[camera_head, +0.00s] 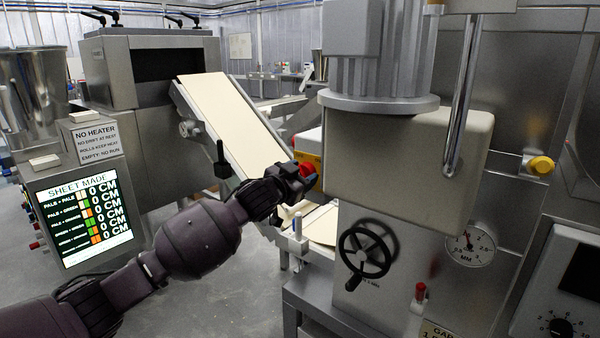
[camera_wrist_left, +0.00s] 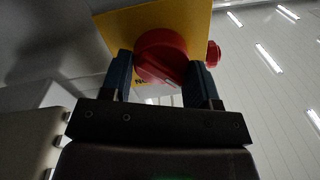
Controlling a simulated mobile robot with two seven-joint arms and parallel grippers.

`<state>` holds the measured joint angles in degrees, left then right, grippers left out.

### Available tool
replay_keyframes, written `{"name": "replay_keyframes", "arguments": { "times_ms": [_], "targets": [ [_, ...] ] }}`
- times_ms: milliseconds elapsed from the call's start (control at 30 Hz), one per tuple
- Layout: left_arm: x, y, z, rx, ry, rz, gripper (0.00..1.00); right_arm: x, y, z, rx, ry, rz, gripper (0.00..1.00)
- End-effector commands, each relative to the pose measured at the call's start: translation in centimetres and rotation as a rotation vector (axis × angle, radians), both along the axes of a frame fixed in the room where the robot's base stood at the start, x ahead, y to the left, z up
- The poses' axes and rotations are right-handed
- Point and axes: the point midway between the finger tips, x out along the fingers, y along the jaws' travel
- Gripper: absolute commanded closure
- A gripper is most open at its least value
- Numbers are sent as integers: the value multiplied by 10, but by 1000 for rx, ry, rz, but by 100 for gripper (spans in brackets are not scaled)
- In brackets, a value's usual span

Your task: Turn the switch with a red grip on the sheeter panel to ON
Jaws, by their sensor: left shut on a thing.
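The switch's red grip (camera_wrist_left: 160,55) is a round red knob on a yellow plate (camera_wrist_left: 180,20) in the left wrist view. My left gripper (camera_wrist_left: 160,78) has one dark blue finger on each side of the grip and is shut on it. In the head view, the red grip (camera_head: 308,170) shows only in part, behind my left gripper (camera_head: 297,184) and beside the big steel housing. Lettering on the plate is mostly hidden by the grip and fingers, so I cannot read the switch's position. My right gripper is in neither view.
A smaller red knob (camera_wrist_left: 214,53) sits at the plate's right edge. A steel housing (camera_head: 400,165) stands close to the right of the gripper, with a black handwheel (camera_head: 366,252) below. A sloped conveyor (camera_head: 235,125) carries a pale sheet behind the arm. A display (camera_head: 84,217) stands left.

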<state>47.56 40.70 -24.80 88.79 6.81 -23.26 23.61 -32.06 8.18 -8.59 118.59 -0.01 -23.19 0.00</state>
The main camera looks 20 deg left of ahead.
Motion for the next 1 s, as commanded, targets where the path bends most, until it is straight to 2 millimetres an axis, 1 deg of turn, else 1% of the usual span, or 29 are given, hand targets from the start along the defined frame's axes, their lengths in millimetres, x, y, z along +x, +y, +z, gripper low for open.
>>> {"name": "replay_keyframes", "arguments": {
  "times_ms": [33, 167, 400, 867, 1000],
  "targets": [
    [-1, 0, 4, 35, -13, 0, 68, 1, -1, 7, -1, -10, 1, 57],
    [-1, 0, 4, 144, -53, 1, 68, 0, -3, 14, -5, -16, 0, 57],
    [-1, -1, 2, 359, -130, 1, 68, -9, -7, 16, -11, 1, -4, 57],
    [-1, -2, -3, 771, -278, 0, 68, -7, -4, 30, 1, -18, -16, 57],
    [-1, -2, -4, 896, -325, 0, 68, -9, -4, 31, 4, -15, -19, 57]
  ]
}}
